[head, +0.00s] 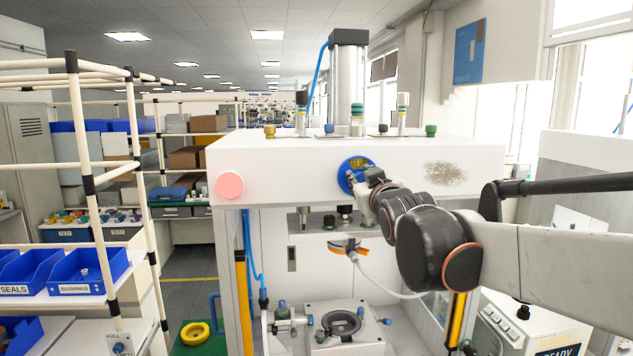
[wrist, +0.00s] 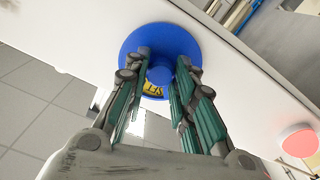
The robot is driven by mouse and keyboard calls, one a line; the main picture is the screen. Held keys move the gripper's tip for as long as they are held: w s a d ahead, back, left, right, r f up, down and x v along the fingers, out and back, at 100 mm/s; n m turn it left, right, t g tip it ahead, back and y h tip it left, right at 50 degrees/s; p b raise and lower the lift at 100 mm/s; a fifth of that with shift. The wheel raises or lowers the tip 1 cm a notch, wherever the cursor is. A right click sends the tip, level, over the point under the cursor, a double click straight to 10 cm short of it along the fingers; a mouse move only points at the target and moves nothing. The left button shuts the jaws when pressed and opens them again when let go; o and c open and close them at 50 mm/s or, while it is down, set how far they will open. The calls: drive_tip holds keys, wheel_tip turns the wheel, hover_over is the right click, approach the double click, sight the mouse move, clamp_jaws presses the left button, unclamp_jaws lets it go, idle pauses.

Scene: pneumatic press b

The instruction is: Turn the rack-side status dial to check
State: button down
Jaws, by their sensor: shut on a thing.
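A round blue dial (head: 345,175) with a yellow marking sits on the white front of the press head, right of the pink button. In the wrist view the blue dial (wrist: 138,45) fills the upper middle, with a raised blue knob (wrist: 160,76) at its centre. My gripper (head: 366,187) reaches it from the right; in the wrist view my gripper's fingers (wrist: 159,70) are closed on either side of the knob. A small blue knob (head: 122,348) under a FULL label is on the rack at lower left.
The pink button (head: 229,185) is on the press front and also at the wrist view's right edge (wrist: 299,140). A fixture (head: 340,322) stands on the press bed below. The pipe rack (head: 75,150) with blue bins is at left; a READY box (head: 500,325) is at lower right.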

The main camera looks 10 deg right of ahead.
drive_tip(key=m, duration=0.4)
drive_tip(key=shift+f+m, duration=0.15)
drive_tip(key=shift+m, duration=0.25)
drive_tip(key=m, duration=0.4)
drive_tip(key=shift+b, duration=0.35)
drive_tip(key=m, duration=0.5)
drive_tip(key=shift+m, duration=2.3)
drive_tip(key=c, duration=1.3)
unclamp_jaws()
drive_tip(key=shift+c, duration=0.2)
